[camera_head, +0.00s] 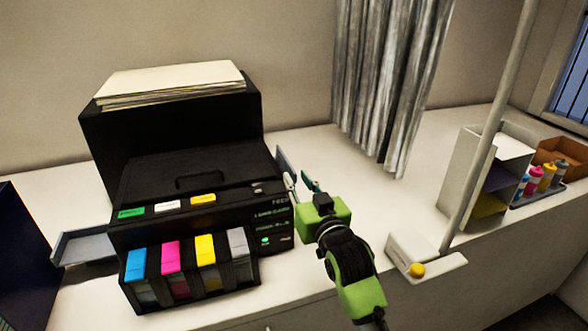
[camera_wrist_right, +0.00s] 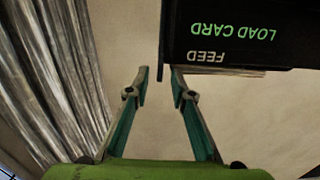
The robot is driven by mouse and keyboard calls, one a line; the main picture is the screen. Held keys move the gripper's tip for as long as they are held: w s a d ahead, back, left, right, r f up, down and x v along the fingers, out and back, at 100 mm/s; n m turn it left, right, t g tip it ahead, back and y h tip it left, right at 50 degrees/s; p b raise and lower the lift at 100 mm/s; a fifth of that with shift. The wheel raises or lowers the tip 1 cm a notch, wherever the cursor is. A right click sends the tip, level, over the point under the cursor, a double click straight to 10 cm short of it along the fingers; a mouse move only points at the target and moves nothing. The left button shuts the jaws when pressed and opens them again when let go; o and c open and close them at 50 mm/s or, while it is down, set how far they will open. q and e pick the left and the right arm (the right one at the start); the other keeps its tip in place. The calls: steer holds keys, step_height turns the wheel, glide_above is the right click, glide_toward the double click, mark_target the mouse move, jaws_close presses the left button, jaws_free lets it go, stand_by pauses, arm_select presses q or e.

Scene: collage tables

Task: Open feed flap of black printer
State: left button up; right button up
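The black printer (camera_head: 185,125) stands on the white counter, with a paper stack (camera_head: 170,82) on its top. A thin grey-blue panel (camera_head: 286,165), perhaps the feed flap, stands out at its right side. My right gripper (camera_head: 301,182) is at that side, with its fingertips close to the panel. In the right wrist view the gripper (camera_wrist_right: 160,80) is open, its two fingers apart. A thin dark edge (camera_wrist_right: 162,45) of the printer reaches toward the gap between them; I cannot tell if they touch it. The upside-down labels FEED and LOAD CARD (camera_wrist_right: 232,30) show there. My left gripper is not in view.
Coloured ink tanks (camera_head: 188,262) sit at the printer's front. A grey side tray (camera_head: 85,246) juts out left. A grey curtain (camera_head: 385,80) hangs behind. A pole (camera_head: 490,130) and an organiser (camera_head: 468,180) stand right. The counter (camera_head: 400,205) between is mostly clear.

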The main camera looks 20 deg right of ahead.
mark_target(296, 177)
steer(key=shift+w+p, duration=0.35)
steer(key=shift+w, duration=1.35)
jaws_close()
steer(key=shift+f, duration=0.1)
